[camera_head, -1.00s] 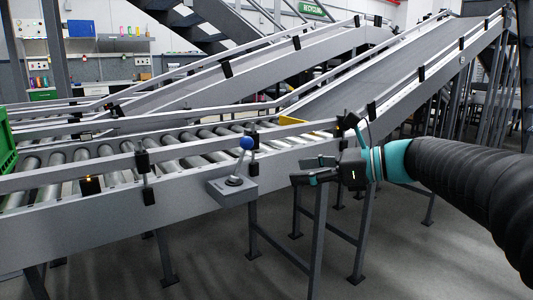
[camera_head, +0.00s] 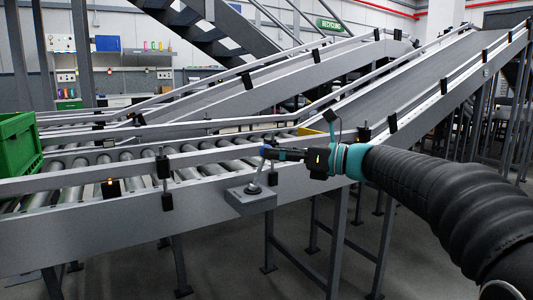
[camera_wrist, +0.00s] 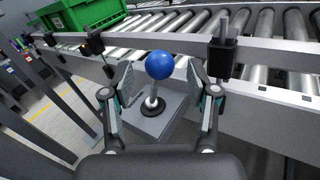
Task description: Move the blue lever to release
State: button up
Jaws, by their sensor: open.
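The blue lever has a round blue knob (camera_wrist: 159,64) on a light metal stem with a black round base. It stands on a grey box (camera_head: 249,197) fixed to the side of the conveyor. In the wrist view my gripper (camera_wrist: 163,88) is open, with one finger on each side of the lever. The knob appears between and slightly beyond the fingertips; I cannot tell whether either finger touches it. In the head view my gripper (camera_head: 280,154) is at knob height and partly hides the knob (camera_head: 265,151). The stem leans slightly.
A green crate (camera_head: 18,146) sits on the roller conveyor (camera_head: 190,159) at the left. Metal side rails (camera_head: 80,184) and small black sensor posts (camera_head: 164,180) stand close to the lever box. A sloping belt (camera_head: 400,84) rises to the right.

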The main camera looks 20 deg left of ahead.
jog(key=shift+w+a, duration=0.2)
jog(key=shift+a, duration=1.45)
